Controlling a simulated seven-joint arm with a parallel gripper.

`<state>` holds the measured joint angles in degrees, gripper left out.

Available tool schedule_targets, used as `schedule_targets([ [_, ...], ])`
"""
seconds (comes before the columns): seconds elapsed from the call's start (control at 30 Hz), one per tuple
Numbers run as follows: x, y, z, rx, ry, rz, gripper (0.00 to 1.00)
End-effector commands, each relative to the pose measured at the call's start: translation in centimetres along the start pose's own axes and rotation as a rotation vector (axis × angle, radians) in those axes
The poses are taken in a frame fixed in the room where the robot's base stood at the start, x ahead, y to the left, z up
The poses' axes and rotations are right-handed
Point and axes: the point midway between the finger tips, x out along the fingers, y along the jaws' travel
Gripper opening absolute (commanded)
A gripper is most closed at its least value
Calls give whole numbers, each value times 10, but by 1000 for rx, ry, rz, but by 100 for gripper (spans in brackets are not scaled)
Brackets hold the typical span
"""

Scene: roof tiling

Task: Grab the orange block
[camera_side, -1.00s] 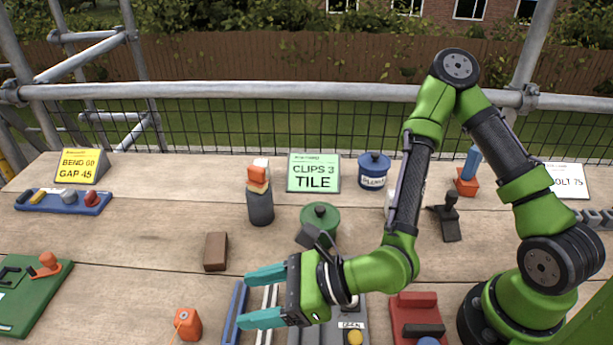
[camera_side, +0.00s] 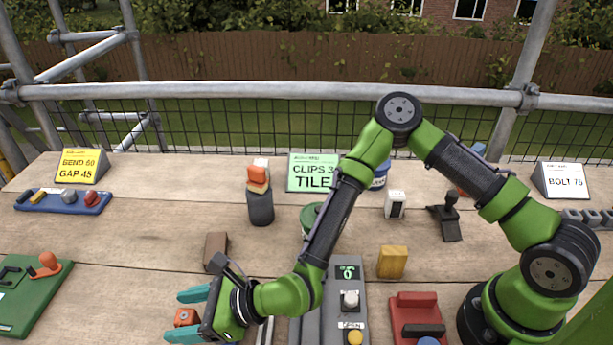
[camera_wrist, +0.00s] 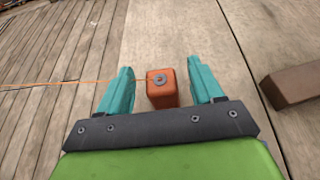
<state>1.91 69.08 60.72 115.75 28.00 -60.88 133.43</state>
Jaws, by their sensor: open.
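The orange block (camera_side: 186,317) sits on the wooden planks at the front left of the side view, partly hidden by a finger. It has a round metal piece on top with a thin orange line running from it. In the wrist view the orange block (camera_wrist: 161,92) lies between the two teal fingers, with a gap on each side. My gripper (camera_side: 188,315) is open, with its fingers on either side of the block. My gripper also shows in the wrist view (camera_wrist: 160,88).
A brown block (camera_side: 216,252) lies just behind my gripper; it also shows at right in the wrist view (camera_wrist: 293,84). A green board (camera_side: 32,290) lies to the left. A grey control box (camera_side: 349,318) and a yellow block (camera_side: 392,262) are to the right.

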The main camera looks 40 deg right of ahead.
Motion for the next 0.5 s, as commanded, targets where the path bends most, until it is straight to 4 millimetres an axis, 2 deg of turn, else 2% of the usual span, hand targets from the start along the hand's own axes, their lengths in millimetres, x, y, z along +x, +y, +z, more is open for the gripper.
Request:
schedule_targets([
  [0.1, 19, 0, -1, 0, -1, 0, 66],
  [0.2, 27, 0, -1, -1, -1, -1, 66],
  [0.47, 30, 0, -1, -1, 0, 0, 66],
  [0.5, 30, 0, -1, 0, 0, 0, 61],
])
